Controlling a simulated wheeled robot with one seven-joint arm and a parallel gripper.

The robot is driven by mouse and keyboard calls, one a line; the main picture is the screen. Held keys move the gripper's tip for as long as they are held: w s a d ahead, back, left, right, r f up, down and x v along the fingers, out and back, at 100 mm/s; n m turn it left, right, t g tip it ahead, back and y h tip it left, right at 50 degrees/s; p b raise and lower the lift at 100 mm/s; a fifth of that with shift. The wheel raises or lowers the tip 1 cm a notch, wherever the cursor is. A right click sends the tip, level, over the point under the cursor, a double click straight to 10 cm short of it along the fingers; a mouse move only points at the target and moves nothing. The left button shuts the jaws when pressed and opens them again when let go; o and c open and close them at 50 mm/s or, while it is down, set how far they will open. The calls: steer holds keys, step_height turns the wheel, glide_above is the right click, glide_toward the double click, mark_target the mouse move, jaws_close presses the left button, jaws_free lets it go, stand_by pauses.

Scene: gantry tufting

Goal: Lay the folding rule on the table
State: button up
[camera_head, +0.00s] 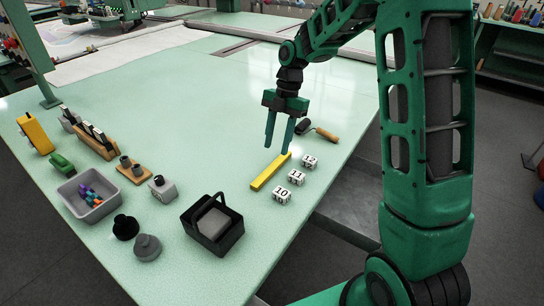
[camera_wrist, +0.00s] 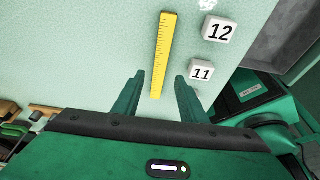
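The folding rule is a yellow bar (camera_head: 271,171) lying flat on the pale green table (camera_head: 190,100), beside the numbered blocks. It also shows in the wrist view (camera_wrist: 164,52), with tick marks along it and its near end between my fingertips in the picture. My gripper (camera_head: 280,149) is above the far end of the rule, fingers pointing down and spread apart. In the wrist view my gripper (camera_wrist: 160,82) is open, a finger on each side of the rule's line. It holds nothing. I cannot tell the exact height of the fingertips above the rule.
White blocks numbered 10 (camera_head: 282,194), 11 (camera_head: 296,177) and 12 (camera_head: 309,162) stand right of the rule. A wooden-handled roller (camera_head: 318,132) lies behind. A black basket (camera_head: 213,225) and a grey tray (camera_head: 88,195) stand to the left. The table's middle is clear.

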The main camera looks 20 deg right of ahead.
steer(key=s+d+r+m, duration=0.6)
steer(key=r+m, duration=0.1)
steer(key=r, duration=0.1)
steer(key=s+d+m+h, duration=0.1)
steer(key=s+d+m, duration=0.2)
steer(key=s+m, duration=0.5)
steer(key=s+d+m+t, duration=0.1)
steer(key=s+d+m, duration=0.2)
steer(key=s+m, duration=0.5)
steer(key=s+d+f+m+t+h, duration=0.1)
steer(key=s+d+m, duration=0.2)
steer(key=s+m, duration=0.5)
steer(key=s, duration=0.3)
steer(key=shift+s+d+m+h, duration=0.15)
steer(key=shift+d+m+h, duration=0.15)
steer(key=shift+f, duration=0.1)
steer(key=shift+w+f, duration=0.25)
steer(key=shift+w, duration=0.45)
